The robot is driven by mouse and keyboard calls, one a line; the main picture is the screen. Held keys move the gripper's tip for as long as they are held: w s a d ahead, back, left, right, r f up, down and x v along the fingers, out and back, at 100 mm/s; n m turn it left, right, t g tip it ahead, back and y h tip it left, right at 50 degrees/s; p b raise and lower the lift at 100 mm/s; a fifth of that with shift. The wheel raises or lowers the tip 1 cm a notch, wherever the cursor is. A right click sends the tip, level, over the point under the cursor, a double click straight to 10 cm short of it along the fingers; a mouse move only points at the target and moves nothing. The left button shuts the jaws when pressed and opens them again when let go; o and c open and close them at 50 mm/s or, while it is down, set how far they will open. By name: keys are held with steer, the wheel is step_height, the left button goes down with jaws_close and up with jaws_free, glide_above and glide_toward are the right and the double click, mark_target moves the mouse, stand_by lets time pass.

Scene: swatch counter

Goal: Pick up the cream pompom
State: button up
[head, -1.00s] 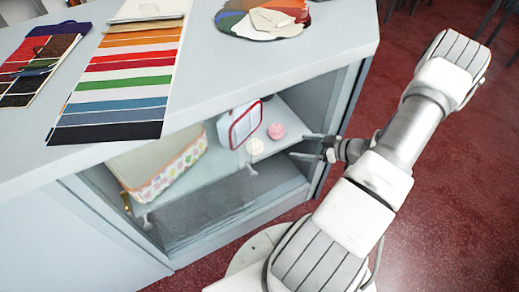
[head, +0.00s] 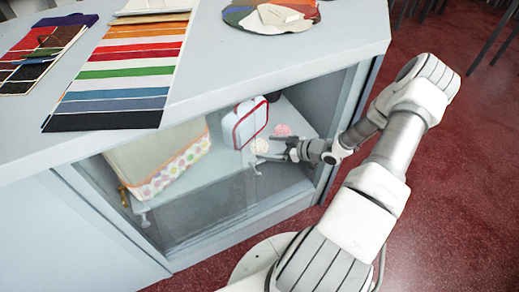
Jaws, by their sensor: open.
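The cream pompom (head: 259,146) sits on the shelf inside the counter's open cabinet, just below a red-rimmed white item. My gripper (head: 266,150) reaches into the cabinet from the right with its fingers apart. Its fingertips are right at the cream pompom in the picture, one above and one below its right side. I cannot tell whether they touch it or how deep it lies between them. Part of the pompom's right side is hidden by the fingers.
A pink pompom (head: 282,130) sits close behind my gripper. The red-rimmed white item (head: 245,124) stands just left of it. A cream bin with a dotted band (head: 172,175) fills the shelf's left. The counter top (head: 215,70) overhangs the opening and holds a striped swatch card (head: 118,82).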

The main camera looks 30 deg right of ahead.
mark_target(265, 146)
steer(key=b+x, duration=0.2)
steer(key=x, duration=0.3)
steer(key=shift+d+f, duration=0.15)
steer(key=shift+f, duration=0.05)
steer(key=shift+c, duration=0.3)
steer(key=c, duration=1.1)
steer(key=shift+c, duration=0.2)
steer(key=shift+r, duration=0.15)
